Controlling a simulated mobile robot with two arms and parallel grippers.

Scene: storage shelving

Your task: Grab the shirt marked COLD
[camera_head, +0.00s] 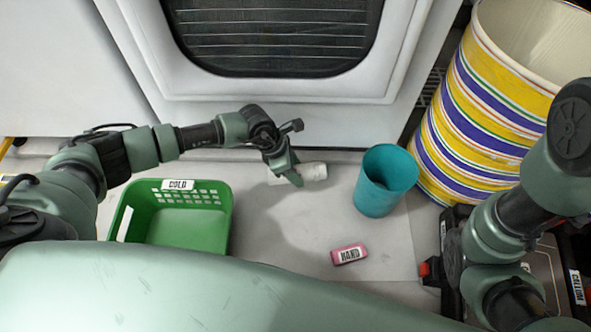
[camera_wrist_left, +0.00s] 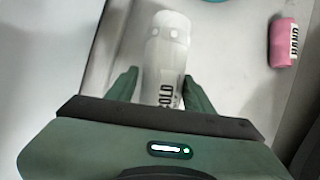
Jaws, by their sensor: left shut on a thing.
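The shirt marked COLD is a white rolled bundle (camera_head: 313,171) lying on the grey surface in front of the white machine. In the left wrist view the white roll (camera_wrist_left: 165,60) lies lengthwise between the fingers, its black COLD lettering partly hidden by the gripper body. My left gripper (camera_head: 291,177) reaches down at the left end of the roll. In the left wrist view my left gripper (camera_wrist_left: 160,82) has a finger on each side of the roll and is shut on it. My right arm shows at the right, but its gripper is not in view.
A green basket (camera_head: 220,235) with a COLD label stands at left. A teal cup (camera_head: 382,185) is right of the roll. A pink roll marked HAND (camera_head: 349,254) lies nearer me. A large striped bin (camera_head: 480,120) stands at right. The white machine (camera_head: 280,112) closes off the back.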

